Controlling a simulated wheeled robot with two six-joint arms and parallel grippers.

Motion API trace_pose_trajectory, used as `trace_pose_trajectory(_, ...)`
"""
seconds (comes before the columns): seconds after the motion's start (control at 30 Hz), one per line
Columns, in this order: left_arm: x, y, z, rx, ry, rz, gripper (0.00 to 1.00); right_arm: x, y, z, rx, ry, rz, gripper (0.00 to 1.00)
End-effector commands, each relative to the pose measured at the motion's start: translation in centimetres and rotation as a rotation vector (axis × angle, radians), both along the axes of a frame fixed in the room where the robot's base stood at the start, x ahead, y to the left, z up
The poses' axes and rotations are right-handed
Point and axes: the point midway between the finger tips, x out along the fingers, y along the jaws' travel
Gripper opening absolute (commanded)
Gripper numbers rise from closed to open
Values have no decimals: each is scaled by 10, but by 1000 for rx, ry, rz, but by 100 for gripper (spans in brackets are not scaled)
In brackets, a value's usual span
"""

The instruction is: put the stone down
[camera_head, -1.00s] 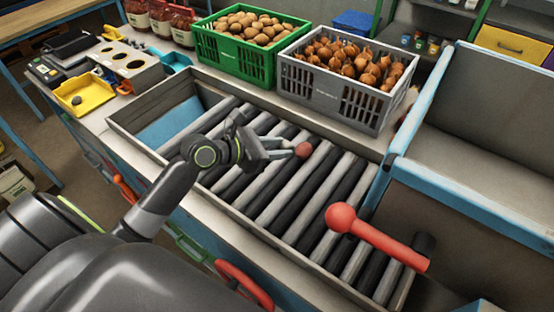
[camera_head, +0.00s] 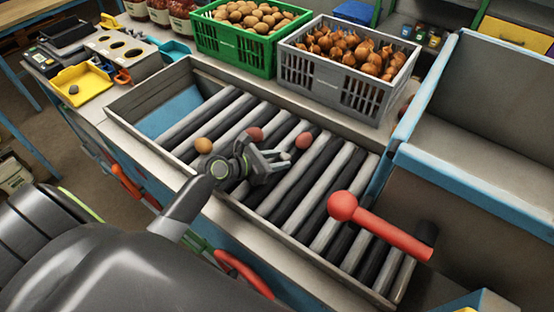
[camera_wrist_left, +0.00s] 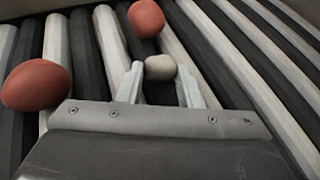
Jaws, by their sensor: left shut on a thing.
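My left gripper (camera_head: 284,160) is low over the roller bed, with its fingers pointing right. In the left wrist view its fingertips (camera_wrist_left: 160,85) are closed around a small, pale, roundish stone (camera_wrist_left: 160,67). In the head view I cannot make the stone out between the fingers. I cannot tell whether the stone touches the rollers (camera_head: 325,190). A reddish potato (camera_head: 303,140) lies just beyond the fingertips. A second reddish potato (camera_head: 255,134) lies behind the gripper, and a tan potato (camera_head: 203,145) to its left. My right gripper is not in view.
A yellow tray (camera_head: 88,78) with a grey stone (camera_head: 74,89) stands at the left. A green crate (camera_head: 233,50) of potatoes and a grey crate (camera_head: 345,83) of onions stand behind the rollers. A red-knobbed lever (camera_head: 380,228) juts over the right part of the bed.

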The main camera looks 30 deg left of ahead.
Motion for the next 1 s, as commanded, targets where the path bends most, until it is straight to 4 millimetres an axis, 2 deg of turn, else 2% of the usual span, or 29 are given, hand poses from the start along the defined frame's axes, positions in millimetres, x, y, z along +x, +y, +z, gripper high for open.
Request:
trace_pose_trajectory(0.27,0,0,-3,-1,-1,-1,10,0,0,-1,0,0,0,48)
trace_pose_trajectory(0.3,0,0,-2,-1,-1,-1,36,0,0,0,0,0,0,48)
trace_pose_trajectory(0.43,0,0,-2,-1,-1,-1,53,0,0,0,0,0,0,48)
trace_pose_trajectory(0.8,-1,1,2,1,0,0,54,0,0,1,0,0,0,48)
trace_pose_trajectory(1.0,-25,15,12,5,2,-2,54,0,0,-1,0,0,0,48)
